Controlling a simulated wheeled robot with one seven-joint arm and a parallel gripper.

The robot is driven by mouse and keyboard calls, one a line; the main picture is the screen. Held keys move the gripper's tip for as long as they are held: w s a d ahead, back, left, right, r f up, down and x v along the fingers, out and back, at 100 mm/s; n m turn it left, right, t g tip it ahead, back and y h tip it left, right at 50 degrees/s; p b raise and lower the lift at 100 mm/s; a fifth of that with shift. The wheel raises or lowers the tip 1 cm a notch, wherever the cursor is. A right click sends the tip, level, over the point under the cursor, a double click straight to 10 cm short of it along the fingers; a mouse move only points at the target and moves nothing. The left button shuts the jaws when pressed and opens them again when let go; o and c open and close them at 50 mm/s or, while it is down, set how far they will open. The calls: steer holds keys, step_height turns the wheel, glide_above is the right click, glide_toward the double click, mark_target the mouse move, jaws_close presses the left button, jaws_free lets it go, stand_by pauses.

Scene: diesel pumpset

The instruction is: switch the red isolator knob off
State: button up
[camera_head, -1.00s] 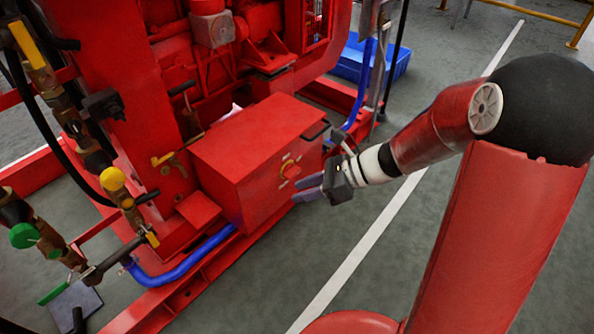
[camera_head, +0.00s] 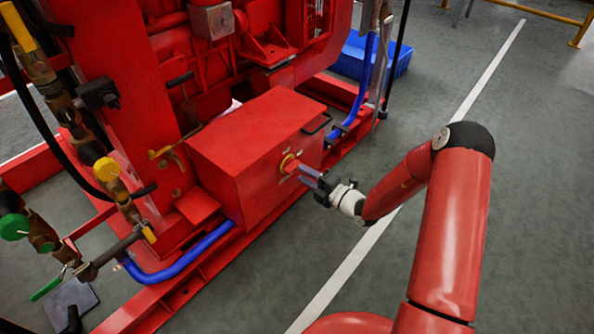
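The red isolator knob (camera_head: 290,164) sits on a yellow plate on the right-facing side of a red box (camera_head: 255,150) on the pumpset. My gripper (camera_head: 304,174) points left at the knob, with its fingertips close by it. The two fingers show as separate with a gap between them. I cannot tell whether the fingertips touch the knob. The angle the knob is turned to is too small to read.
A black handle (camera_head: 317,124) is on the box right of the knob. A blue hose (camera_head: 190,260) runs along the red base frame at lower left. A blue crate (camera_head: 370,57) stands behind. The grey floor (camera_head: 270,285) in front is clear.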

mark_target(296, 169)
steer(key=shift+x, duration=1.95)
jaws_close()
